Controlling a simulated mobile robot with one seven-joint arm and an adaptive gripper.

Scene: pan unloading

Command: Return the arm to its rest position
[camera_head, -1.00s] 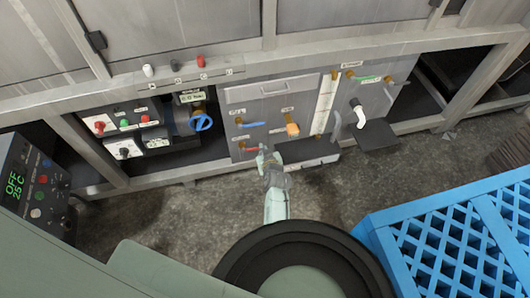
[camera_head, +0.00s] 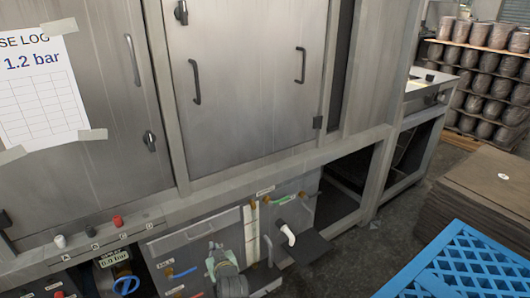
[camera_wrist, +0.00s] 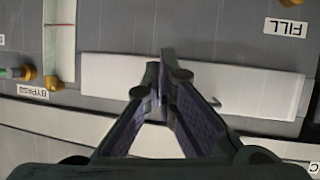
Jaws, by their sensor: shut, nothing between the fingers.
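My gripper (camera_head: 218,262) hangs in front of the valve panel (camera_head: 160,256) at the bottom of the head view, its lower arm cut by the picture edge. In the wrist view my gripper (camera_wrist: 160,72) has its two dark fingers together at the tips, with nothing between them. Behind the fingertips is a pale plate (camera_wrist: 250,92) on the grey panel. The gap between fingers and panel cannot be judged.
Large steel doors (camera_head: 245,80) rise above. A blue crate (camera_head: 470,265) stands at the lower right, a brown stack (camera_head: 485,190) behind it.

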